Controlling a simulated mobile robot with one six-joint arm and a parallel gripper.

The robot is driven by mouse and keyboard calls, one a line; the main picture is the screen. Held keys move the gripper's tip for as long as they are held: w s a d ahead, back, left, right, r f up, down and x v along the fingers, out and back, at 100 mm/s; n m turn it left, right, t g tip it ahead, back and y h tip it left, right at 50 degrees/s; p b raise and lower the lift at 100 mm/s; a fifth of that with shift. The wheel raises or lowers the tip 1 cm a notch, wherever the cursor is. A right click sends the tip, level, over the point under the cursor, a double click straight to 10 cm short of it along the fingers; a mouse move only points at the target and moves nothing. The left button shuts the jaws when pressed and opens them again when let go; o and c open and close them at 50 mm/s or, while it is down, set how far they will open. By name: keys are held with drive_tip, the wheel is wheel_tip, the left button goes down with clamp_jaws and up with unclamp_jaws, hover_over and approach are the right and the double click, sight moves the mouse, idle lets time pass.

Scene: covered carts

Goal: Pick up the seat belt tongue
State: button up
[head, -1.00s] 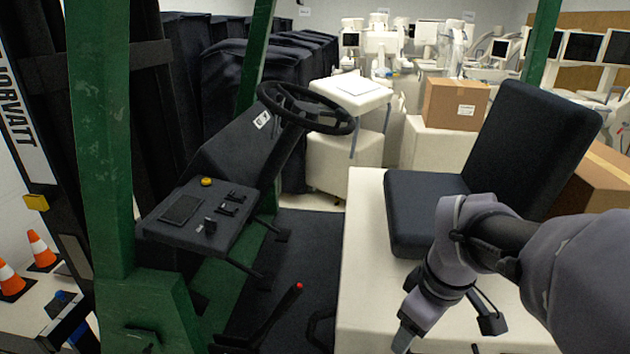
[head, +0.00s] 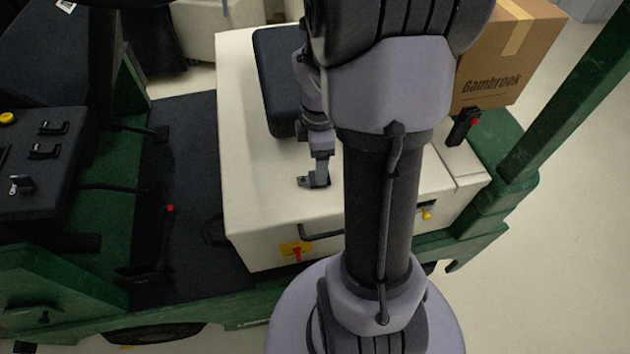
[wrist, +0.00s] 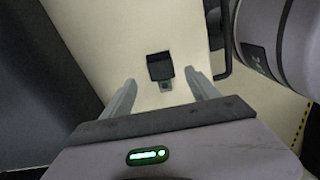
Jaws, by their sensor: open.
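The seat belt tongue (wrist: 160,67) is a small black piece with a grey metal tab, lying on the cream surface in the wrist view. It lies between the lines of my two fingers, around the level of their tips and just beyond, with the tab toward my palm. My gripper (wrist: 162,80) is open with nothing between its fingers. In the head view my gripper (head: 319,178) points down over the cream box (head: 265,205) beside the dark seat. A small dark piece beside the fingertip there may be the tongue; my arm hides much of that area.
A black bar handle (head: 322,231) is on the box's front side, near a red and yellow fitting (head: 297,250). A black buckle with a red button (head: 465,126) stands at the right. The seat (head: 277,85) and a cardboard box (head: 505,60) are behind.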

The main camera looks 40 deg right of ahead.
sight(311, 180)
drive_tip(key=f+b, duration=0.1)
drive_tip(key=f, duration=0.2)
drive_tip(key=f+b, duration=0.1)
drive_tip(key=f, duration=0.1)
drive_tip(key=shift+a+f+b, duration=0.15)
drive_tip(key=shift+a+b, duration=0.1)
drive_tip(key=shift+b, duration=0.05)
drive_tip(key=shift+r, duration=0.2)
drive_tip(key=shift+c, duration=0.7)
drive_tip(key=c, duration=1.4)
drive_tip(key=shift+o, duration=0.2)
drive_tip(key=shift+r, duration=0.1)
